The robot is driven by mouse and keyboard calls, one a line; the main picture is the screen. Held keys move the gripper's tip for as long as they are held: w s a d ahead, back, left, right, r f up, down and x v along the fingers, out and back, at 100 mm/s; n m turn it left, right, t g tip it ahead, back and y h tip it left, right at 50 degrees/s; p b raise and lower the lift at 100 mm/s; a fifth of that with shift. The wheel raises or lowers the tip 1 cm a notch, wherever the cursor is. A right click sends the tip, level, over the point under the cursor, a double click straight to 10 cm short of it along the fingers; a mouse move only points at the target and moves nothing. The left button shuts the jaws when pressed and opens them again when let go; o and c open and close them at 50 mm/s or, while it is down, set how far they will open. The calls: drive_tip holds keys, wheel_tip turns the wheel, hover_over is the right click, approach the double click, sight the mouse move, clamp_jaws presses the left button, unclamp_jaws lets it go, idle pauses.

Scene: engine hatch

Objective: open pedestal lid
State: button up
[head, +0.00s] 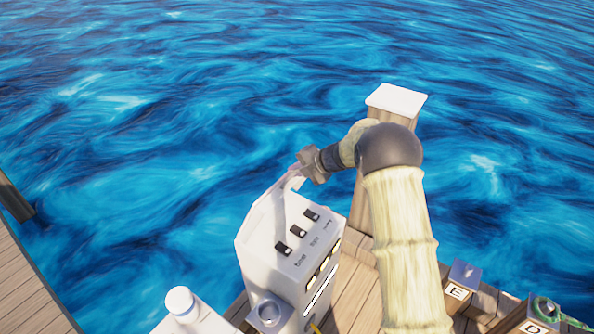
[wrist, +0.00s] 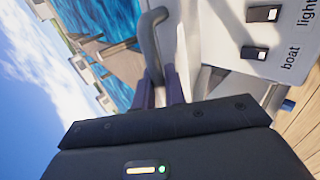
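The white pedestal (head: 285,250) stands on the dock in the lower middle of the head view, with a row of black switches on its sloped top panel. A pale grey curved handle (head: 281,214) rises along the panel's left side; it also shows as a grey bent bar in the wrist view (wrist: 151,45). My gripper (head: 298,172) is at the handle's upper end. In the wrist view its two dark fingers (wrist: 161,92) sit close on either side of the bar, with the bar filling the gap. The lid's outline is hard to make out.
A wooden post with a white cap (head: 397,98) stands right behind my arm. A white bottle-like object (head: 182,304) is at the lower left. Boxes marked E (head: 457,292) and D (head: 531,328) are at the lower right. Open water lies beyond the dock.

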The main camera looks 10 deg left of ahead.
drive_tip(key=o, duration=0.3)
drive_tip(key=shift+o, duration=0.2)
drive_tip(key=b+v, duration=0.4)
drive_tip(key=v, duration=1.3)
drive_tip(key=shift+d+b, duration=0.15)
drive_tip(key=shift+b, duration=0.15)
drive_tip(key=shift+r, duration=0.2)
